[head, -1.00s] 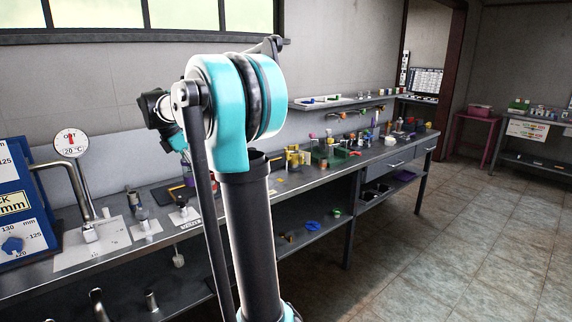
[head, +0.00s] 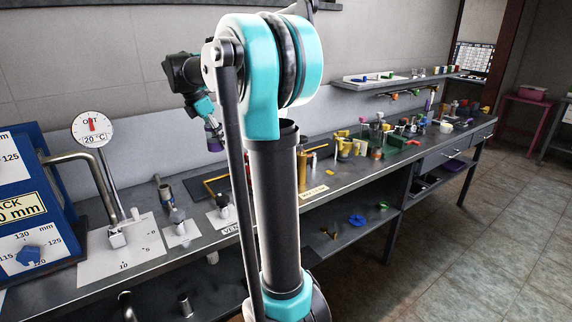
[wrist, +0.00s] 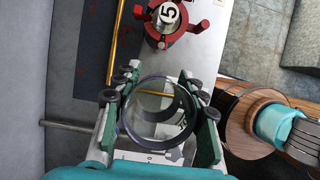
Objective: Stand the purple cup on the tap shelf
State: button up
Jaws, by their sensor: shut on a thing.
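My gripper (head: 210,122) hangs above the back of the bench, left of my column, shut on the purple cup (head: 214,140). In the wrist view my gripper (wrist: 158,108) has a green-edged finger on each side of the cup (wrist: 130,118), which shows as a see-through ring with a dark purplish rim. Its inside looks empty. In the head view the cup looks roughly upright and apart from the bench. A bent metal tap pipe (head: 98,178) stands at the left over a white marked plate (head: 125,248). I cannot tell for sure which surface is the tap shelf.
A dial gauge (head: 93,130) and blue panel (head: 28,225) stand at the left. A wall shelf (head: 410,80) with small taps under it is at the back right. Many small items crowd the bench's right part. The wrist view shows a red clamp-like part marked 5 (wrist: 170,20).

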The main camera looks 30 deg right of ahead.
notch_tip(320, 180, down, 20)
dwell(0.6)
jog(key=o, duration=0.5)
jog(key=shift+f, duration=0.15)
jog(key=o, duration=0.4)
